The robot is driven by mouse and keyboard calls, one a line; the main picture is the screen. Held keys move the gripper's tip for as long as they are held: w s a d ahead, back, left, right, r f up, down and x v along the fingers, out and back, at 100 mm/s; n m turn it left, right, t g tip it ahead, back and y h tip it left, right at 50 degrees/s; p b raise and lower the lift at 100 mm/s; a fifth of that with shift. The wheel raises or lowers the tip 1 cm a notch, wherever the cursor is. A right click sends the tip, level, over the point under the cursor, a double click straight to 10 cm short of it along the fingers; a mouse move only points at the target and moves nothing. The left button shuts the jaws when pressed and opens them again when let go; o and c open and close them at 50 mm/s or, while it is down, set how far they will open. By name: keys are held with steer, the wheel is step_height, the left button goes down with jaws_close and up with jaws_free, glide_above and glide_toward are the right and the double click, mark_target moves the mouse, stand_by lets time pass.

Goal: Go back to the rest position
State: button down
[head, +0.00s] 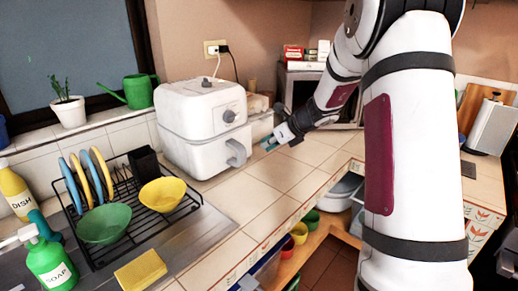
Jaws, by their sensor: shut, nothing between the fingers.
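My gripper (270,143) is at the end of my white arm, just right of the handle of the white air fryer (190,150), above the tiled counter. It is small in the picture, its fingers look shut, and I see nothing held between them. The air fryer's grey handle (238,153) is close to the fingertips; I cannot tell whether they touch. The air fryer's basket front looks closed. My arm's large white link hides much of the right side of the view.
A black dish rack (150,215) holds plates and bowls at left, with a soap bottle (50,262) and yellow sponge (140,270) near it. A microwave (300,88) stands behind my arm. The tiled counter (265,190) in front of the air fryer is clear. Open shelves lie below.

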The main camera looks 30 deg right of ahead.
steer(key=s+a+r+n+g+y+p, duration=0.1)
steer(key=s+a+r+n+g, duration=0.1)
steer(key=s+a+r+n, duration=0.55)
steer(key=s+a+r+n+g, duration=0.1)
steer(key=s+a+r+n, duration=0.4)
steer(key=s+a+n, duration=0.45)
steer(key=s+a+n+g+h+p, duration=0.1)
steer(key=s+n+h, duration=0.3)
steer(key=s+n, duration=1.1)
steer(key=s, duration=0.9)
steer(key=shift+s+a+f+g, duration=0.15)
steer(key=shift+f+g, duration=0.2)
steer(key=shift+g, duration=0.05)
